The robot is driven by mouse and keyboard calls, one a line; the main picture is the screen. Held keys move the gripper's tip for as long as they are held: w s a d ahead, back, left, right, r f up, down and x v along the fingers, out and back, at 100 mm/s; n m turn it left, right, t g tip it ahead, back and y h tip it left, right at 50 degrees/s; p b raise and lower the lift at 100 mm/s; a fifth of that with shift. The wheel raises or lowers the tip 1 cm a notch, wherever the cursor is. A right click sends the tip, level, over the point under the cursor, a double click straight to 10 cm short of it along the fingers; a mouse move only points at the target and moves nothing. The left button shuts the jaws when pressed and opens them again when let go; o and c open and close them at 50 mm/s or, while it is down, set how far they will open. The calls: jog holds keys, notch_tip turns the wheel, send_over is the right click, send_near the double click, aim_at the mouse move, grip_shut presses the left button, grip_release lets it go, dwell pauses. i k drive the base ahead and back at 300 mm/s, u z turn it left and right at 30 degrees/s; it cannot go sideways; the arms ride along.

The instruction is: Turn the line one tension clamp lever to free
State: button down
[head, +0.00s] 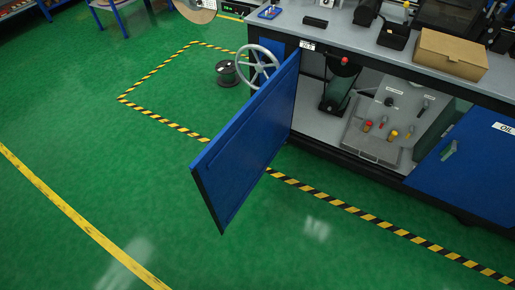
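My gripper is not in view. A sloped grey control panel (371,146) sits inside the open cabinet in the head view. It carries small red knobs (367,126), a yellow knob (393,135) and dark levers or knobs, one of them at the upper right (423,106). Its small labels are too small to read, so I cannot tell which part, if any, is the line one tension clamp lever or how it is set. A dark device with a red ball knob (345,61) stands left of the panel.
A blue cabinet door (247,143) stands open into the floor area. A grey handwheel (257,66) and black spool (227,74) are behind it. A closed blue door (468,166) marked OIL is at right. A cardboard box (452,54) sits on the bench. Green floor is clear at left.

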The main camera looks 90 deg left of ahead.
aim_at(426, 104)
jog(key=u, duration=0.05)
jog(key=k, duration=1.55)
jog(key=u, duration=2)
jog(key=i, duration=1)
